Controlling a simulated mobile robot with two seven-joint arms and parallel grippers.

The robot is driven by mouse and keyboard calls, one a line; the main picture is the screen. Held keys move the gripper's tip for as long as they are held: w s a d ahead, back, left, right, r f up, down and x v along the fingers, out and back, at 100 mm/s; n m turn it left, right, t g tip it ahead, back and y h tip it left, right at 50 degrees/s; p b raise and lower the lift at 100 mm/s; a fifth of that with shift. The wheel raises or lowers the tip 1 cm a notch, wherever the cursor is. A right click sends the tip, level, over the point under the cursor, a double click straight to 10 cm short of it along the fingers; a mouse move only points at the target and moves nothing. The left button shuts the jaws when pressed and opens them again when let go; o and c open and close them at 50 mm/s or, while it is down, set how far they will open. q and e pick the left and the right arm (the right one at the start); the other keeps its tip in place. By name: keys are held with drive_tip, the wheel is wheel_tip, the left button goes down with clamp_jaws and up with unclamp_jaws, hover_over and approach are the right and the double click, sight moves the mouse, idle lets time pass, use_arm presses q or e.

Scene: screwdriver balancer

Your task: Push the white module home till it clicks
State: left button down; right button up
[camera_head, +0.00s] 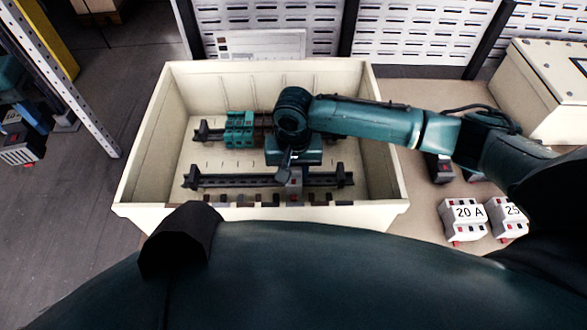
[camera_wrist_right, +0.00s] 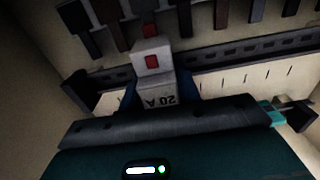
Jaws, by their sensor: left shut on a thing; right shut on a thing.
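A white module marked 20 A, with a red switch, is between the fingers of my right gripper (camera_wrist_right: 157,92) in the right wrist view (camera_wrist_right: 155,65). In the head view my right gripper (camera_head: 291,174) reaches down into the cream bin (camera_head: 145,190), and the module (camera_head: 294,188) is at the front dark rail (camera_head: 230,181). The fingers hide part of the module, and I cannot tell if it is fully seated. My left gripper (camera_head: 14,128) is at the far left, outside the bin, shut on another white module (camera_head: 20,152) with red on it.
Teal blocks (camera_head: 239,128) sit on the bin's back rail (camera_head: 208,133). Several dark and brown pieces line the bin's front wall. Loose white modules marked 20 A (camera_head: 466,218) and 25 (camera_head: 509,216) stand on the table at right. A cream cabinet (camera_head: 550,85) is behind them.

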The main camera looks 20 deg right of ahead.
use_arm(q)
drive_tip(key=shift+r+p, duration=0.6)
drive_tip(key=shift+r, duration=0.05)
use_arm(e)
drive_tip(key=shift+f, duration=0.1)
use_arm(q)
drive_tip(key=shift+a, duration=0.1)
use_arm(e)
drive_tip(key=o, duration=1.2)
drive_tip(key=shift+f, duration=0.1)
drive_tip(key=shift+o, duration=0.3)
drive_tip(key=shift+s+d, duration=0.1)
drive_tip(key=r, duration=1.2)
drive_tip(key=shift+a+r, duration=0.2)
drive_tip(key=shift+r, duration=0.05)
